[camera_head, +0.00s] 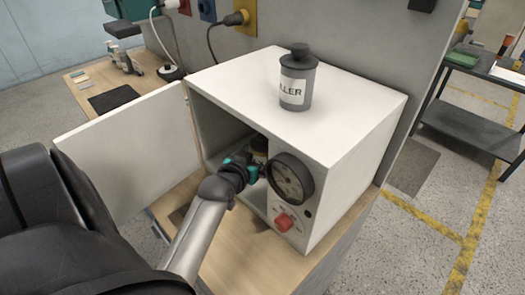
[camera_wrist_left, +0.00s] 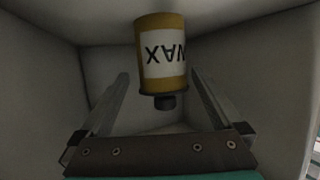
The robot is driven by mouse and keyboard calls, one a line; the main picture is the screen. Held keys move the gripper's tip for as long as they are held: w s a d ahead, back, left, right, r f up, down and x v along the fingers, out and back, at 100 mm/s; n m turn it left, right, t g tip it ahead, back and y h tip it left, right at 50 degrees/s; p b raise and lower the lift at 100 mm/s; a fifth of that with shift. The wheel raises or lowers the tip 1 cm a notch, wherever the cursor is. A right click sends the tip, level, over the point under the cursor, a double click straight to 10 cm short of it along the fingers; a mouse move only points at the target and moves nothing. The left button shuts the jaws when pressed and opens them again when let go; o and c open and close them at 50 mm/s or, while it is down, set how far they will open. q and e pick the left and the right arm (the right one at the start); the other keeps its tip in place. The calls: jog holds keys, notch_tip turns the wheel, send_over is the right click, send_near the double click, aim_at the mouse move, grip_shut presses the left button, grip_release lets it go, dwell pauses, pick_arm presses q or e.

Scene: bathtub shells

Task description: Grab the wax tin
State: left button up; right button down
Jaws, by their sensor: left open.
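The wax tin (camera_wrist_left: 162,52) is a yellow-brown cylinder with a white label reading WAX and a dark cap. It stands inside the white cabinet (camera_head: 346,130) and appears upside down in the left wrist view. In the head view only a small part of the tin (camera_head: 260,145) shows behind my left gripper (camera_head: 255,168). My left gripper reaches through the cabinet's open front. In the left wrist view its fingers (camera_wrist_left: 158,82) are spread, one on each side of the tin's cap end, with no clear contact. My right gripper is not in view.
The cabinet door (camera_head: 125,150) stands open to the left. A control panel with a dial (camera_head: 291,179) and red knob (camera_head: 285,221) borders the opening on the right. A grey filler can (camera_head: 296,82) stands on top. The cabinet's inner walls are close around the gripper.

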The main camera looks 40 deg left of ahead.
pick_arm(q)
jog(key=shift+r+b+x, duration=0.15)
jog(key=shift+b+x, duration=0.1)
jog(key=shift+x, duration=1.4)
jog(key=shift+r+b+x, duration=0.1)
jog(key=shift+b+x, duration=0.15)
jog(key=shift+x, duration=1.4)
jog(key=shift+a, duration=0.2)
grip_shut()
jog(key=shift+r, duration=0.1)
